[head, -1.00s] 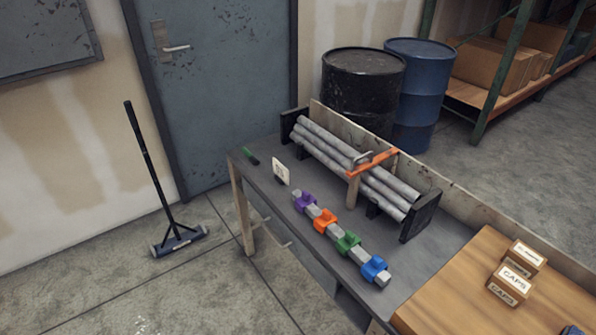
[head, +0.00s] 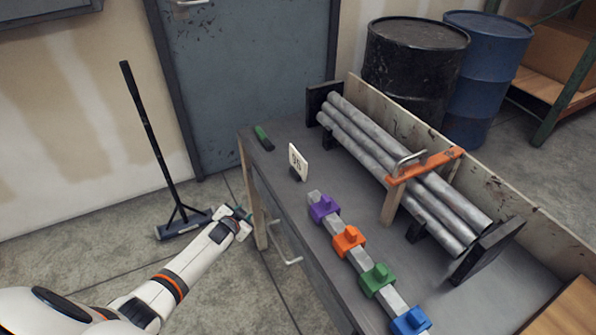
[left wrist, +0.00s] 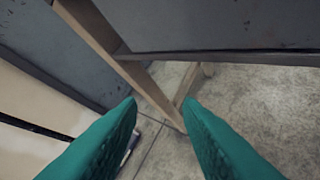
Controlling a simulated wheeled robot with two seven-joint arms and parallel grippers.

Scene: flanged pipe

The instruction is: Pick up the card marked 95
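A small white card (head: 298,161) with dark digits, which look like 95, stands upright in a dark holder (head: 295,175) on the grey workbench (head: 450,283), near its left end. My left gripper (head: 241,213) is left of the bench's near left corner, beside the wooden leg and apart from the card. In the left wrist view my left gripper (left wrist: 160,105) shows two green fingers spread apart with nothing between them. The card is not visible in that view. My right gripper is not in view.
A green-and-black object (head: 263,138) lies at the bench's left end. A rail with purple (head: 322,208), orange, green and blue blocks runs along the front. Grey pipes (head: 400,175) under an orange clamp (head: 424,166) lie behind.

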